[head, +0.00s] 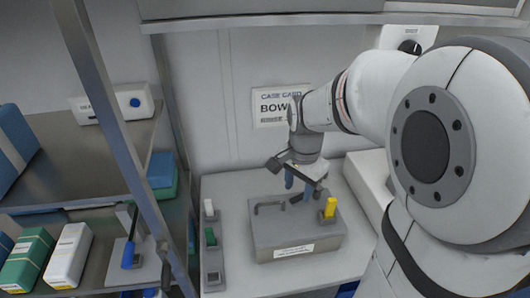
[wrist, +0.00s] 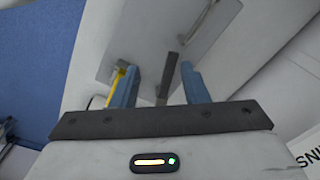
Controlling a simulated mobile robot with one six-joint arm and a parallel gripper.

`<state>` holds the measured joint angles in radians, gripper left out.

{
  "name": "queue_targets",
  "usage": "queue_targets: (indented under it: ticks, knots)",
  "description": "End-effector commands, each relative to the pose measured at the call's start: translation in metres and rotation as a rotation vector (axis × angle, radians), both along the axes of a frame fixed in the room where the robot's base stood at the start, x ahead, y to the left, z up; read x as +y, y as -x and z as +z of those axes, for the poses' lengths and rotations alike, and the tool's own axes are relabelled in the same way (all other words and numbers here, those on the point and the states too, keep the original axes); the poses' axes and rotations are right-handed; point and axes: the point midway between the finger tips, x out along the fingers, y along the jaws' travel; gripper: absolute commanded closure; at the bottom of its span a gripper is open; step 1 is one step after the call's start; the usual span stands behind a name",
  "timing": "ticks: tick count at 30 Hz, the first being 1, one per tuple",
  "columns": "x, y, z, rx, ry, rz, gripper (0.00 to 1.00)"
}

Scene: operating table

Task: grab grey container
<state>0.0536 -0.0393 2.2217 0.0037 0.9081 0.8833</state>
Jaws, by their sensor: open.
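The grey container (head: 290,238) is a box with a pale label on its front, standing on the white table. A yellow piece (head: 330,208) stands upright at its right end, and a grey bent bar (head: 268,207) is on top at the left. My gripper (head: 298,187) is open just above the box top, pointing down. In the wrist view its blue fingers (wrist: 160,68) stand apart with a dark grey bar (wrist: 167,76) showing between them. I cannot tell whether they touch it. The yellow piece (wrist: 118,82) shows beside the left finger, and the container top (wrist: 150,40) fills the background.
A grey holder with white and green pieces (head: 210,240) stands left of the container. A metal post (head: 110,120) and shelves with boxes (head: 70,255) are at the left. A white box (head: 368,182) is at the right.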

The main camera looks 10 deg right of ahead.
Motion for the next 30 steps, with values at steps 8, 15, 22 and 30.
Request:
queue_targets:
  ticks: [8, 15, 22, 30]
  knots:
    - [0.0, -0.026, -0.012, 0.053, -0.005, -0.227, 0.59]
    - [0.0, -0.025, -0.038, 0.056, -0.005, -0.236, 0.59]
    - [0.001, -0.025, -0.069, 0.057, -0.005, -0.235, 0.59]
    - [0.0, -0.026, -0.087, 0.051, -0.005, -0.235, 0.59]
